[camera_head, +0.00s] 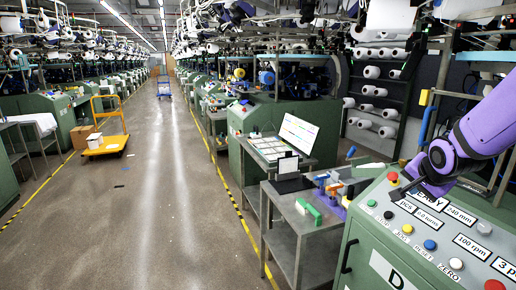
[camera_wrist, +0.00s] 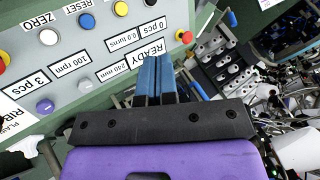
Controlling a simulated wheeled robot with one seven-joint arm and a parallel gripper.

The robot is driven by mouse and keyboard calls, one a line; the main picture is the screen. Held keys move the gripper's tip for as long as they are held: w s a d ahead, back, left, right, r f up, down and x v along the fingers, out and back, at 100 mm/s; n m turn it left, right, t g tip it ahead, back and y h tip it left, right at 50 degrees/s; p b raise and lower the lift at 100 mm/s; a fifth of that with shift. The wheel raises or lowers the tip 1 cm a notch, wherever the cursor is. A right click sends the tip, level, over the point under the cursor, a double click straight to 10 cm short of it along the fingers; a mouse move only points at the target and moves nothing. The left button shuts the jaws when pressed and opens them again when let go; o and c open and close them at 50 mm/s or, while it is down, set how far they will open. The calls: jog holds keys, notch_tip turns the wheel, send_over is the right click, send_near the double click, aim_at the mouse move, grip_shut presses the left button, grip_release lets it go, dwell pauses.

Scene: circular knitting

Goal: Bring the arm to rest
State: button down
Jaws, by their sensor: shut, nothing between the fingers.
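My gripper (camera_head: 408,180) is at the end of my purple arm, at the right of the head view. It hangs over the top left part of the green control panel (camera_head: 385,228). In the wrist view my gripper (camera_wrist: 157,70) shows as two blue fingers side by side, shut with nothing between them. The fingertips lie across the READY label (camera_wrist: 143,52) in that view. Whether they touch the panel I cannot tell.
The panel carries several buttons, including a red one (camera_head: 393,176) close to my gripper and a blue one (camera_head: 430,245). A metal table (camera_head: 292,218) with small tools stands left of it. The aisle floor (camera_head: 150,220) is clear, with a yellow cart (camera_head: 105,143) beyond.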

jog(key=s+a+r+n+g, duration=0.1)
jog(key=s+a+r+n, duration=0.2)
jog(key=s, duration=0.5)
jog(key=s+a+r+n+y, duration=0.1)
jog(key=s+a+r+n, duration=0.2)
jog(key=s, duration=0.6)
jog(key=s+a+r+n+g, duration=0.1)
jog(key=s+a+r+n, duration=0.2)
jog(key=s+r+n, duration=0.2)
jog(key=s, duration=0.3)
jog(key=shift+s+g+y, duration=0.15)
jog(key=shift+g+y, duration=0.15)
jog(key=shift+r, duration=0.1)
